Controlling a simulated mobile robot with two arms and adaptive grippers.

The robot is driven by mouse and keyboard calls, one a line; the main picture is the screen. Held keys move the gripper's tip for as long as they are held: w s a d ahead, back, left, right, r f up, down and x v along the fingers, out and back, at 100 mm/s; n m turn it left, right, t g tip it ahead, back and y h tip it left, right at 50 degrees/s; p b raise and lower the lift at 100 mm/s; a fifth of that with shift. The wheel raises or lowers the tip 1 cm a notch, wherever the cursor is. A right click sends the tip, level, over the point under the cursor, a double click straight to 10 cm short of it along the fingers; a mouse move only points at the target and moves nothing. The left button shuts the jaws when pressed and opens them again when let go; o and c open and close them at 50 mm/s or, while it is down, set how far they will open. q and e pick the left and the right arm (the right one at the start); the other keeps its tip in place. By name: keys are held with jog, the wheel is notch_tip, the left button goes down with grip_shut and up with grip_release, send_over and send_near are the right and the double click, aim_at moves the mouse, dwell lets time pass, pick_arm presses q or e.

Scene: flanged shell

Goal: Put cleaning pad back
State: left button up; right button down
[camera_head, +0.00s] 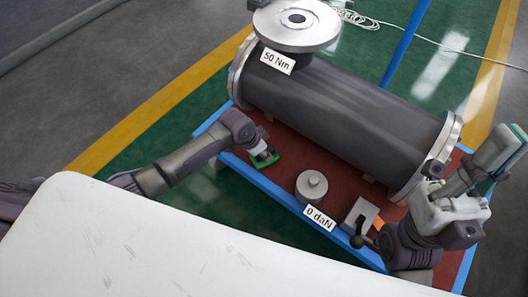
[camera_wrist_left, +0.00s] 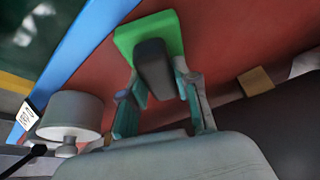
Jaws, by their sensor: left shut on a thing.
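The cleaning pad is a green block with a dark grip on top. It lies at or just above the red-brown tabletop (camera_head: 290,165), near the blue front edge; I cannot tell whether it touches the surface. In the head view the pad (camera_head: 265,160) shows under my left gripper (camera_head: 262,152). In the left wrist view the teal fingers of my left gripper (camera_wrist_left: 162,100) stand on either side of the dark grip of the pad (camera_wrist_left: 148,35), shut on it. My right gripper (camera_head: 503,150) is raised at the right edge, with its fingertips unclear.
A large dark grey flanged cylinder (camera_head: 345,105) labelled "50 Nm" lies behind the pad. A small grey knobbed cylinder (camera_head: 311,187) and a grey box (camera_head: 358,215) stand to its right. A "0 daN" sign (camera_head: 319,218) is at the front edge. A small wooden block (camera_wrist_left: 256,81) lies beside the shell.

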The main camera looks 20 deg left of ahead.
pick_arm(q)
jog(key=o, duration=1)
jog(key=shift+f, duration=0.1)
